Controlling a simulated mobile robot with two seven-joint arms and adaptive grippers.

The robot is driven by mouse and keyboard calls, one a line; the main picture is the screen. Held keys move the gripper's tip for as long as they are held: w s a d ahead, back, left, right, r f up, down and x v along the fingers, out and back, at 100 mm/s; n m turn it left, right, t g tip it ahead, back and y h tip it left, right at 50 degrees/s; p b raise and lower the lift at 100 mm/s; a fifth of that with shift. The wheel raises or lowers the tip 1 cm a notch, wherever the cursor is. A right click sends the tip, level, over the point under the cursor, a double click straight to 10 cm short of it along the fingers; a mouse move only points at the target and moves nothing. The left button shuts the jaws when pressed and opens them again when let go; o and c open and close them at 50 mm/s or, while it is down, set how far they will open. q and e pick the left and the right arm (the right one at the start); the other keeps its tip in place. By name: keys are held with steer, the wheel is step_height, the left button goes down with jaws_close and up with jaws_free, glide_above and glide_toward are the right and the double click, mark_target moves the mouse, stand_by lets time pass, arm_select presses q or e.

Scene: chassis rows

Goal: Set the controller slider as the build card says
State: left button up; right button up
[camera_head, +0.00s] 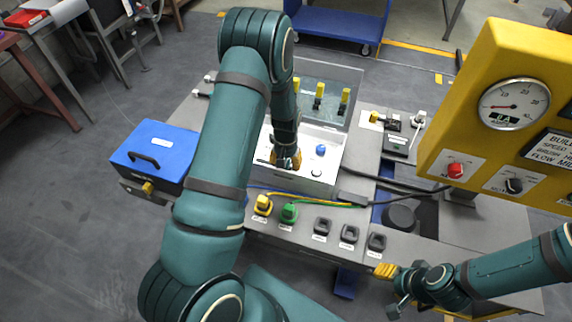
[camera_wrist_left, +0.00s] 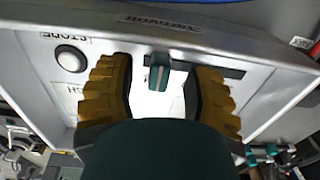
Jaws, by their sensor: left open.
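The controller (camera_head: 318,172) is a silver box on the grey bench, with a blue knob (camera_head: 321,150) on its face. My left gripper (camera_head: 285,160) is over its left part and hides the slider in the head view. In the left wrist view the slider's small dark teal knob (camera_wrist_left: 158,72) stands in a dark slot, between the open yellow fingers and apart from both. The build card (camera_head: 556,148) is on the yellow panel at the right, cut off by the picture edge; its flow line seems to read MID. My right gripper (camera_head: 385,271) is low at the right, its opening unclear.
A blue case (camera_head: 153,150) stands left of the controller. A clear cover (camera_head: 335,82) rises behind it. Yellow and green plugs with cables (camera_head: 289,213) and several black sockets line the front. The yellow panel (camera_head: 480,70) carries a gauge. A white button (camera_wrist_left: 69,59) is beside the slot.

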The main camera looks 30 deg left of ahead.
arm_select(q)
steer(key=shift+f, duration=0.5)
jaws_close()
